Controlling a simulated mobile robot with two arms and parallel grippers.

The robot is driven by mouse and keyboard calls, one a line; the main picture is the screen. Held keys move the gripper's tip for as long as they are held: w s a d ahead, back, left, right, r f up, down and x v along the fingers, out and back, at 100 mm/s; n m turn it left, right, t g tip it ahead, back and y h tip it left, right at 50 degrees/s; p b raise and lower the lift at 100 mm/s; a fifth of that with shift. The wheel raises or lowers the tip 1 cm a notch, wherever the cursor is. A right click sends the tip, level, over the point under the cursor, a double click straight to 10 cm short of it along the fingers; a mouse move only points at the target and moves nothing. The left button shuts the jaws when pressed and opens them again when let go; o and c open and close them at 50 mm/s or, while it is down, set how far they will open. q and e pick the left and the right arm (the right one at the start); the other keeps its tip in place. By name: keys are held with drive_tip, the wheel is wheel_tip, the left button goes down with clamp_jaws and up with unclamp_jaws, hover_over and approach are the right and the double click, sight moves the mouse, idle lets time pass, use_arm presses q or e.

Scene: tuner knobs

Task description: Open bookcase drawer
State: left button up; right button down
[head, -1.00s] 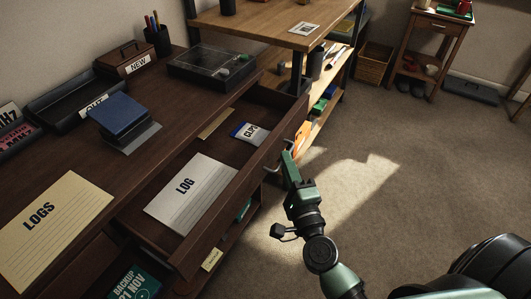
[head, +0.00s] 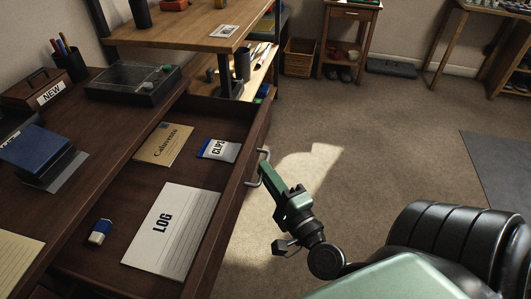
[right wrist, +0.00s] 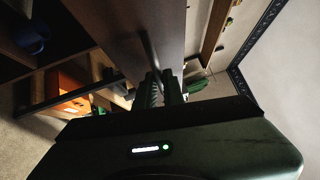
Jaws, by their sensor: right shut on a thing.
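The bookcase drawer (head: 116,222) stands well pulled out from the dark wooden unit. Inside it lie a LOG sheet (head: 180,245), a tan Calaveras envelope (head: 162,144), a CLIPS packet (head: 219,149) and a blue-and-white eraser (head: 100,232). A metal handle (head: 259,168) sits on the drawer front. My right gripper (head: 265,169) is shut on that handle, its green jaws meeting it from the right. In the right wrist view the dark drawer front (right wrist: 125,35) and the handle (right wrist: 153,55) show at the fingertips (right wrist: 162,85). My left gripper is not in view.
The dark top carries a NEW box (head: 38,92), a pen cup (head: 70,62), a clear-lidded case (head: 133,83) and a blue book (head: 35,150). A wooden shelf unit (head: 190,32) stands behind the drawer. The carpet (head: 370,130) to the right is clear.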

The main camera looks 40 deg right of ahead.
drive_tip(key=c, duration=1.5)
unclamp_jaws()
use_arm(q)
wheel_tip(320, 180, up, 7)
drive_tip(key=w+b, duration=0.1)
drive_tip(key=b, duration=0.1)
use_arm(e)
drive_tip(key=shift+s+a+f, duration=0.2)
drive_tip(key=shift+s, duration=1.1)
drive_tip(key=shift+s+a+f, duration=0.15)
drive_tip(key=shift+s, duration=1.1)
drive_tip(key=shift+s+a+f, duration=0.2)
drive_tip(key=shift+s, duration=1.1)
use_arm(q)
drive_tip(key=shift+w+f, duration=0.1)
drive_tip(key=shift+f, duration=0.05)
